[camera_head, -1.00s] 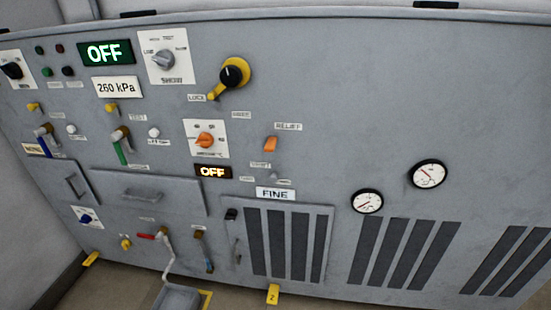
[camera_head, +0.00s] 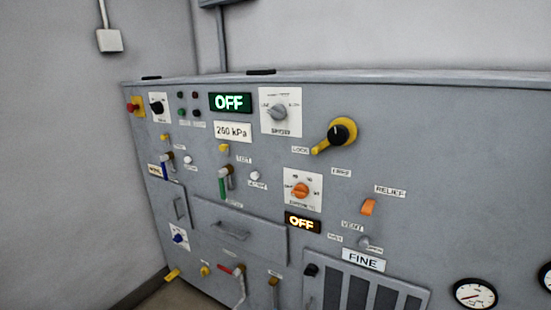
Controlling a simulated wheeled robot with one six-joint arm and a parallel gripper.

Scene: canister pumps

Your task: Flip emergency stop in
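The emergency stop (camera_head: 134,107) is a red mushroom button on a yellow plate at the upper left corner of the grey panel (camera_head: 420,130). It is small in this view, and I cannot tell whether it is pressed in or out. My gripper is not in view, so its distance from the button does not show.
A black rotary switch (camera_head: 158,107) on a white plate sits just right of the button. Right of it are small lamps, a green OFF display (camera_head: 230,102) and a yellow-black lock handle (camera_head: 336,135). A grey wall (camera_head: 60,170) stands left of the panel.

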